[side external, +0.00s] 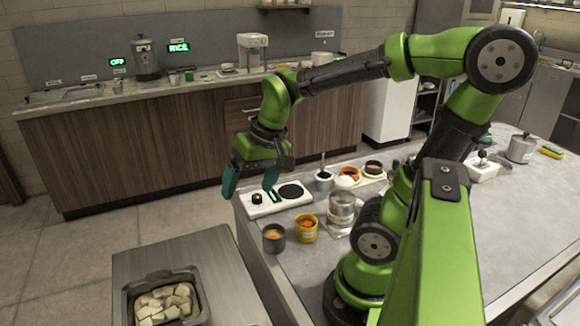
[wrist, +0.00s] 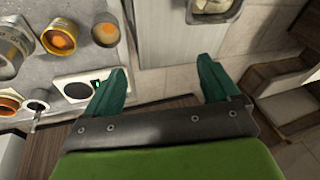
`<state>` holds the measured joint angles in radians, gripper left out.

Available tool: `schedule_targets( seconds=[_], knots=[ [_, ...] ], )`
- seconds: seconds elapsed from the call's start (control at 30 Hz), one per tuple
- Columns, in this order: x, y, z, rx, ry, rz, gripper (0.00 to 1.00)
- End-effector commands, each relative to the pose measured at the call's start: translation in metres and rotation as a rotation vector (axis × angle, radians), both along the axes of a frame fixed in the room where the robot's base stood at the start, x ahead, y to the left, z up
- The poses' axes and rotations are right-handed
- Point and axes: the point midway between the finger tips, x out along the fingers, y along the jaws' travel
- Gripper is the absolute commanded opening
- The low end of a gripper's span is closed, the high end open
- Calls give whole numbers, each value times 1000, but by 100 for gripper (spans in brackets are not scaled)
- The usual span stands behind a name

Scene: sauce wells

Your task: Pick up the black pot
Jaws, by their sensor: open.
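A dark grey to black pot (side external: 274,239) with orange contents stands near the counter's left edge. In the wrist view it is at the top, left of the fingers (wrist: 106,31). A yellow pot (side external: 306,230) with orange contents stands just right of it; it also shows in the wrist view (wrist: 60,38). A small dark-topped vessel (side external: 373,168) sits in the white holder further back. My gripper (side external: 251,183) is open, with teal fingers spread and nothing between them. It hangs above the counter's left edge, apart from the pots; it also shows in the wrist view (wrist: 162,72).
A white hotplate (side external: 262,208) with a bare black disc lies behind the pots. An orange-rimmed pot (side external: 349,174) is further back. A tray of pale chunks (side external: 130,296) rests on the left table.

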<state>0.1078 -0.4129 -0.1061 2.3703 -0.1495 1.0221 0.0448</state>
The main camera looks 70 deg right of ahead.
Motion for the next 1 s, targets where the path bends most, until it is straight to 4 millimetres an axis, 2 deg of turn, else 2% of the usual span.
schedule_targets(
  seconds=[0.03, 0.1, 0.2, 0.3, 0.37, 0.47, 0.8, 1.0],
  knots=[
    [1, -17, -10, 1, 78, -57, 89],
    [0, -37, -19, -4, 171, -129, 89],
    [-5, -60, -27, -16, 276, -216, 89],
    [-10, -71, -26, -26, 331, -277, 89],
    [-12, -71, -28, -25, 344, -290, 89],
    [-13, -70, -43, -22, 349, -295, 89],
    [-15, -69, -116, -21, 349, -294, 89],
    [-13, -69, -138, -21, 344, -294, 89]
  ],
)
